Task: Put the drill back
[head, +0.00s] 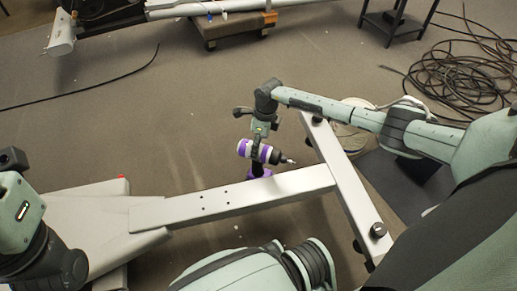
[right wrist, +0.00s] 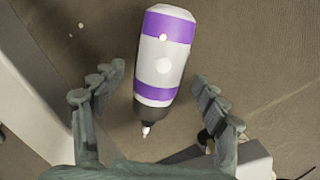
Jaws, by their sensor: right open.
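The drill (head: 258,152) is white with purple bands and has a dark chuck with a bit pointing right in the head view. A purple part shows below it, just behind the grey beam, and I cannot tell what it rests on. In the right wrist view the drill (right wrist: 164,60) is seen from above, its chuck toward the palm. My right gripper (right wrist: 155,95) is open, with one finger on each side of the drill and visible gaps between. In the head view it hangs directly above the drill. My left gripper is not in view; part of my left arm shows at the left edge.
A pale grey beam frame (head: 230,200) runs in front of the drill, with a crossbar (head: 350,190) to its right. Coiled black cable (head: 460,75) lies at the upper right. A wheeled wooden dolly (head: 235,32) stands at the back. The carpet behind the drill is mostly clear.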

